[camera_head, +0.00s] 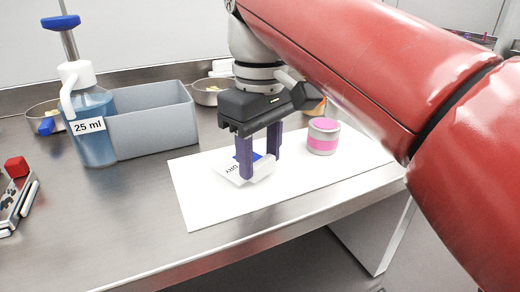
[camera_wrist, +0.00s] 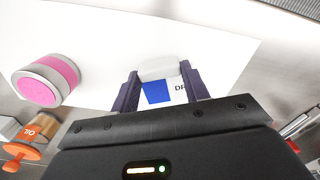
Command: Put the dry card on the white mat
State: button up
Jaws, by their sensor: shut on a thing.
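The dry card (camera_head: 231,174) is white with a blue patch and the letters "DRY". A pale rounded grip piece (camera_head: 262,170) is at its edge. My gripper (camera_head: 259,163), with purple fingers, is shut on the dry card by this piece. The card is over the white mat (camera_head: 205,205), low down; I cannot tell whether it touches. In the wrist view the card (camera_wrist: 179,88) sits between the fingers (camera_wrist: 160,80), partly hidden by my gripper body. The white mat (camera_wrist: 225,45) spreads behind it.
A pink-banded round tin (camera_head: 323,136) stands on the mat's right part. A grey bin (camera_head: 150,127) and a blue "25 ml" pump bottle (camera_head: 92,140) stand at left. An orange-capped bottle (camera_wrist: 22,148) shows at the wrist view's lower left. The mat's front left is bare.

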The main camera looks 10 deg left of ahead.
jog(key=shift+f+b, duration=0.4)
jog(key=shift+f, duration=0.2)
jog(key=o, duration=1)
jog(key=shift+o, duration=0.2)
jog(key=shift+r, duration=0.1)
